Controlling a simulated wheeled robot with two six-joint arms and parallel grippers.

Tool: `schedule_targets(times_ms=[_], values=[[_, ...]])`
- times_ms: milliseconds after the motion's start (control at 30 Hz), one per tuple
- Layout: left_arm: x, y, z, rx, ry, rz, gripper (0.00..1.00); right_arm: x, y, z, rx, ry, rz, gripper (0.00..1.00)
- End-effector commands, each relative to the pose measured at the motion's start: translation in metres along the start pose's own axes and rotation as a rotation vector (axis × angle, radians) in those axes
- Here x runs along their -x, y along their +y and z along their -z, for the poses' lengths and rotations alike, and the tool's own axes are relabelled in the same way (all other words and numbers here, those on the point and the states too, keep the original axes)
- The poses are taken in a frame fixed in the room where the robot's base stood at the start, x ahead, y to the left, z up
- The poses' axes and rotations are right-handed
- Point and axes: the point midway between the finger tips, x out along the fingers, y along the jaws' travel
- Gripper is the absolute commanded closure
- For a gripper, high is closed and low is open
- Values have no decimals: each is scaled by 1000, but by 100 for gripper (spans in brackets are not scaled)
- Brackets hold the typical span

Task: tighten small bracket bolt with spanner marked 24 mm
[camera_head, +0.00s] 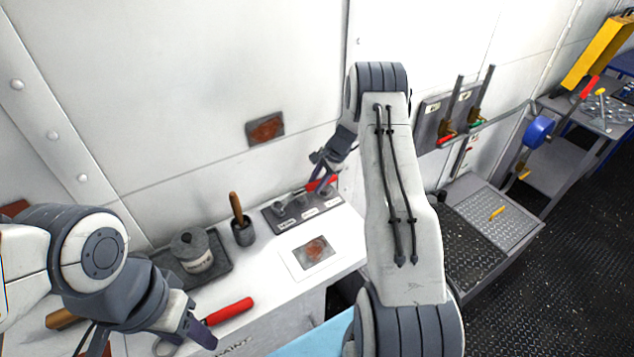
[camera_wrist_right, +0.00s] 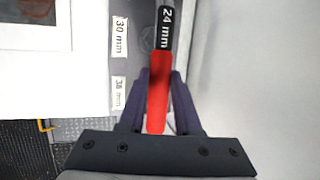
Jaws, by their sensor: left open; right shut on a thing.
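The spanner marked 24 mm (camera_wrist_right: 158,95) has a red grip and a black label band. In the right wrist view it lies between the two fingers of my right gripper (camera_wrist_right: 158,82), which is shut on its red grip. In the head view my right gripper (camera_head: 325,174) is at the dark spanner rack (camera_head: 279,222) at the back of the white bench, and the red grip shows there (camera_head: 322,184). My left gripper (camera_head: 188,336) is open and empty over the bench's near left part. I cannot make out a small bracket bolt.
Labels 30 mm (camera_wrist_right: 118,38) and 36 mm (camera_wrist_right: 118,92) lie left of the spanner. The bench also holds a picture card (camera_head: 296,270), a dark pot with a wooden handle (camera_head: 243,235), a can (camera_head: 191,252) on a tray and a red-handled tool (camera_head: 228,312). A lever panel (camera_head: 432,117) is on the wall.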

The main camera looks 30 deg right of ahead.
Motion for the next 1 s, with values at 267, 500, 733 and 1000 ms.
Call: schedule_targets(times_ms=[267,500,733,1000], values=[[-1,0,0,0,0,0,50,1,0,2,-2,-2,-1,100],[-1,0,0,0,0,0,50,1,0,2,-2,-2,-1,100],[-3,0,0,0,0,0,50,0,0,2,-2,-2,-1,100],[-6,0,0,0,0,0,50,-4,1,4,-2,-2,-1,100]])
